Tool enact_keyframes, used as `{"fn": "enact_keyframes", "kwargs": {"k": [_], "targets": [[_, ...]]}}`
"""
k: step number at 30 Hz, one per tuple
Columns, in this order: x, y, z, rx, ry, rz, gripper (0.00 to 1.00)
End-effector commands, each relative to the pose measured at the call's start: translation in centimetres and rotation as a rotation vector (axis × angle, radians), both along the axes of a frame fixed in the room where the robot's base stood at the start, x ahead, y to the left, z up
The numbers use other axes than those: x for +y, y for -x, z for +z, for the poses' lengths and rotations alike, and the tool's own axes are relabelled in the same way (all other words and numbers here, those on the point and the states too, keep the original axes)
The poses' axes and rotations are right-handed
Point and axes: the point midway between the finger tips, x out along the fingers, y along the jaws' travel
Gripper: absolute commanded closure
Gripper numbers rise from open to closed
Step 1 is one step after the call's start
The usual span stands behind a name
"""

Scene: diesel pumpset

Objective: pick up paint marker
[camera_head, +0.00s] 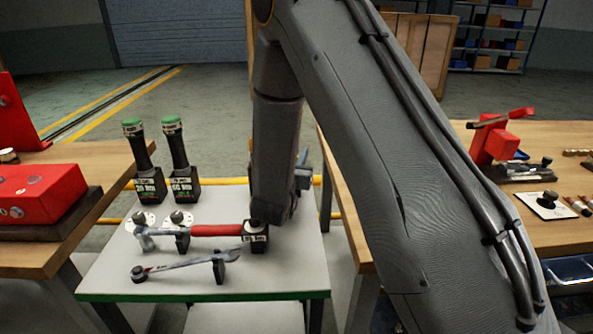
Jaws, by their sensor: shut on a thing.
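My gripper (301,180) is at the end of my arm, over the right back part of the small white table (110,270). The wrist hides most of it, and its fingertips do not show clearly. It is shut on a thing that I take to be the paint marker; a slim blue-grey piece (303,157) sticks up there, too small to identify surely. I cannot make out a paint marker anywhere else.
Two green-capped black tools (178,160) stand on the white table. A red-handled hammer (215,230) and a wrench (180,264) rest on supports in front. A wooden bench with a red block (40,194) is left; another with a red vise (495,142) is right.

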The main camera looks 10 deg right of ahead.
Motion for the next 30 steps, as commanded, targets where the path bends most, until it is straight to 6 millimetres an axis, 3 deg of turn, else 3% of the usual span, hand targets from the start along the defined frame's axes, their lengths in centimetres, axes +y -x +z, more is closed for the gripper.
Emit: {"fn": "enact_keyframes", "kwargs": {"k": [11,30], "targets": [[0.0,0.0,1.7,-0.002,-0.001,0.0,1.0],[0.0,0.0,9.3,-0.001,0.0,-0.001,1.0]]}}
